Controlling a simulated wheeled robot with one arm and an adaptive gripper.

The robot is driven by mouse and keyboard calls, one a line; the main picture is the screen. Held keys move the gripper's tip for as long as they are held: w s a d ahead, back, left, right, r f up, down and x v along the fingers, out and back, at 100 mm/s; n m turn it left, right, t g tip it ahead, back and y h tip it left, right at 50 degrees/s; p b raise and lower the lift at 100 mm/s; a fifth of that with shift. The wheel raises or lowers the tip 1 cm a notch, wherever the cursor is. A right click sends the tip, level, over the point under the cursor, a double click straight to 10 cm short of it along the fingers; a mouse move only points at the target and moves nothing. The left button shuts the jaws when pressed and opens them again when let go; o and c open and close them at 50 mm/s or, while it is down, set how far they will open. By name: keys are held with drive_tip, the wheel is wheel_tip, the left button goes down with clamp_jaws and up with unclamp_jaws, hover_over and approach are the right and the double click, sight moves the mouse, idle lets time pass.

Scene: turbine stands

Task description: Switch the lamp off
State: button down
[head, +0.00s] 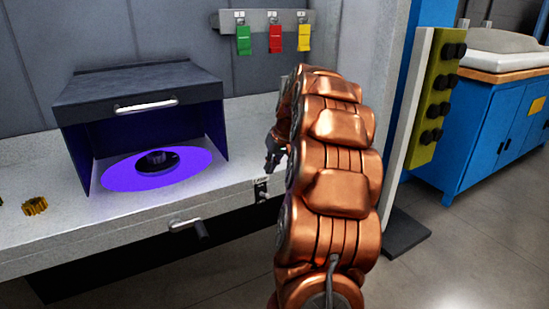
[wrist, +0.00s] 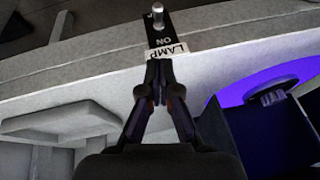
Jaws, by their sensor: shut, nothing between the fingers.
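The lamp under the dark hood (head: 140,85) is lit: a violet glow covers a round patch (head: 120,180) around a dark round part (head: 157,162). The black switch plate (head: 262,190) is on the bench's front edge. In the wrist view the plate carries a silver toggle (wrist: 158,18), the word ON and a white LAMP label (wrist: 167,51), upside down. My gripper (wrist: 158,70) is shut and empty, its tips close to the label and short of the toggle. I cannot tell whether they touch. In the head view my gripper (head: 272,155) is partly hidden by my copper arm.
A handle (head: 188,226) juts from the bench front, left of the switch. A gold gear (head: 35,205) lies on the bench at left. Green, red and yellow tags (head: 275,38) hang on the wall. A blue cabinet (head: 500,130) stands right, with open floor before it.

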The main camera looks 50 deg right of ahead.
hover_over(265, 195)
drive_tip(key=d, duration=0.2)
drive_tip(key=f, duration=0.4)
drive_tip(key=shift+w+a+f, duration=0.1)
drive_tip(key=shift+w+f, duration=0.1)
drive_tip(key=shift+f, duration=0.05)
drive_tip(key=shift+s+a+f, duration=0.15)
drive_tip(key=shift+f, duration=0.35)
drive_tip(key=shift+s+a+f, duration=0.1)
drive_tip(key=shift+a+f, duration=0.05)
drive_tip(key=shift+f, duration=0.3)
drive_tip(key=shift+s+a+f+t+b, duration=0.1)
drive_tip(key=shift+s+f+t+b, duration=0.3)
drive_tip(key=shift+b, duration=0.7)
drive_tip(key=t+b, duration=0.1)
drive_tip(key=b, duration=0.2)
drive_tip(key=s+f+t+h+b, duration=0.1)
drive_tip(key=t+b, duration=0.1)
drive_tip(key=b, duration=0.2)
drive_tip(key=f+t+b, duration=0.1)
drive_tip(key=t+b, duration=0.1)
drive_tip(key=b, duration=0.2)
drive_tip(key=shift+s+a+n+h, duration=0.2)
drive_tip(key=shift+a+n+h, duration=0.1)
drive_tip(key=shift+h, duration=0.1)
drive_tip(key=shift+r, duration=0.2)
drive_tip(key=shift+r, duration=0.6)
